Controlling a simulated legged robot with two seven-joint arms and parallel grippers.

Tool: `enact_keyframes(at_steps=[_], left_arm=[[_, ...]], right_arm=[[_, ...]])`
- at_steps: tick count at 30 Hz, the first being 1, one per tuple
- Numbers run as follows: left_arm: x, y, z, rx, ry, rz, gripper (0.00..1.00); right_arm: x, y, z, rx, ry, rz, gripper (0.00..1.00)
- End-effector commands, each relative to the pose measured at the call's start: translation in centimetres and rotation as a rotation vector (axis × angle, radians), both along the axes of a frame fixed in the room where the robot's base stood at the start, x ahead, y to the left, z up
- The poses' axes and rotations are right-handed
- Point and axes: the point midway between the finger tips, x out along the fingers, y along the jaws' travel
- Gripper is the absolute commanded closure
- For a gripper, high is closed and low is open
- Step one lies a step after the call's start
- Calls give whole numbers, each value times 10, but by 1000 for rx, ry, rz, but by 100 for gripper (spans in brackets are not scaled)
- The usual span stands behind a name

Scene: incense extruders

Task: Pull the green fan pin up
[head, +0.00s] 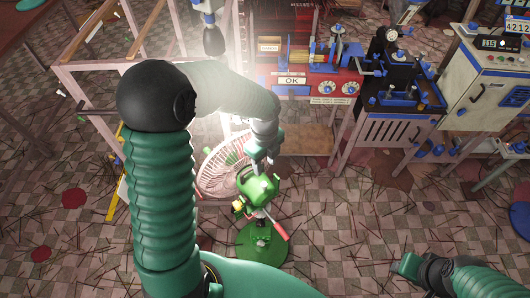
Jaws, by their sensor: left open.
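The fan has a green motor housing (259,188), a pale round wire cage (222,168) to its left and a round green base (262,248) on the floor. My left gripper (258,166) reaches down from above at the top of the housing, with its fingers open. The green fan pin cannot be made out apart from the housing and the fingers, and I cannot tell whether the fingers touch it. A red-tipped lever (278,228) sticks out below the housing. My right gripper (402,264) is low at the right, away from the fan; its finger opening is unclear.
A red machine with an OK sign (292,81) stands behind the fan, with a blue-and-black machine (400,90) and a pale control cabinet (490,75) to the right. A pinkish frame (100,65) is at back left. Thin sticks litter the checkered floor.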

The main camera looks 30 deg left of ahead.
Motion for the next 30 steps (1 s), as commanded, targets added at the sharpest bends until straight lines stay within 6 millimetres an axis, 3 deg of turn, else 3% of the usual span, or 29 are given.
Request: enact_keyframes(at_steps=[3, 9, 25, 28, 30], left_arm=[[1, 0, 31, 2, -4, 1, 57], [1, -1, 55, 1, 0, 1, 57], [-1, -3, 56, 2, -3, 32, 57], [-11, -14, 51, 9, -19, 199, 57], [-22, -25, 45, 9, -46, 419, 57]], right_arm=[[0, 0, 1, 0, 0, 0, 57], [0, 0, 2, 0, 0, 0, 57], [0, 0, 2, 0, 0, 0, 57], [0, 0, 2, 0, 0, 0, 57], [0, 0, 2, 0, 0, 0, 57]])
